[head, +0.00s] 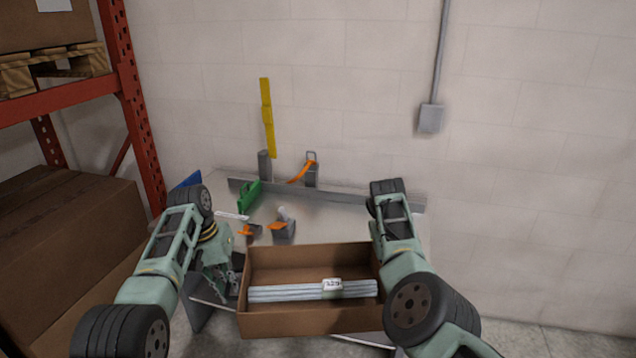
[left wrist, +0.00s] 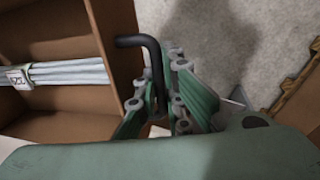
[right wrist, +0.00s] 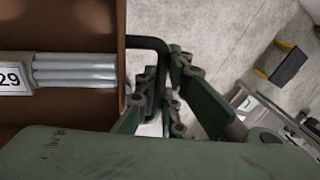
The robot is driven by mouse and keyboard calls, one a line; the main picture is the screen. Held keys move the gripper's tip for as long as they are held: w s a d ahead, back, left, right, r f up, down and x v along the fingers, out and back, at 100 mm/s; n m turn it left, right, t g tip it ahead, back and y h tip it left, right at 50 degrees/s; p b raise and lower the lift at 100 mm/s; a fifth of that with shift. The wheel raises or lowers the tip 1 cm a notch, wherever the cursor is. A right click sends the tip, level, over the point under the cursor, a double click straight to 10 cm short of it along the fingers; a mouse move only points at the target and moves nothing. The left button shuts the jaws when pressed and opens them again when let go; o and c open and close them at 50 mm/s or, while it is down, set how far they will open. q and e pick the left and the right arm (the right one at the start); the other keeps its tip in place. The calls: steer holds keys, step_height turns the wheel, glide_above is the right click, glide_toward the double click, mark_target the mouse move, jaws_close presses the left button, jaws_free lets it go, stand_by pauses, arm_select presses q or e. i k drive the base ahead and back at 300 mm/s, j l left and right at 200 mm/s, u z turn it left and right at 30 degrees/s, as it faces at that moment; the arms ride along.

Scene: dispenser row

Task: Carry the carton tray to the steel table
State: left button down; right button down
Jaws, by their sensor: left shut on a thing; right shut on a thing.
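The carton tray (head: 310,324) is a brown open box holding a bundle of pale rods (head: 275,294) with a white label. The tray is in front of the steel table (head: 345,218) and overlaps its near edge in the head view; its height above the top is unclear. My left gripper (left wrist: 157,98) is shut on the black handle (left wrist: 148,48) at one end of the tray. My right gripper (right wrist: 152,105) is shut on the handle (right wrist: 158,52) at the other end. In the head view the right fingers are hidden behind my arm.
On the table's left and back stand a green holder (head: 248,194), orange parts, grey blocks (head: 284,229) and a yellow upright strip (head: 268,118). Its right part looks bare. An orange rack (head: 135,110) and large cartons (head: 75,235) are at left; a block wall is behind.

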mark_target(343, 220)
steer(key=i+j+z, duration=0.15)
steer(key=i, duration=0.35)
steer(key=i+j+z, duration=0.15)
steer(key=i, duration=0.35)
steer(key=i+j+z, duration=0.2)
steer(key=i, duration=0.3)
steer(key=i+j+z, duration=0.15)
steer(key=i+j, duration=0.25)
steer(key=i, duration=0.1)
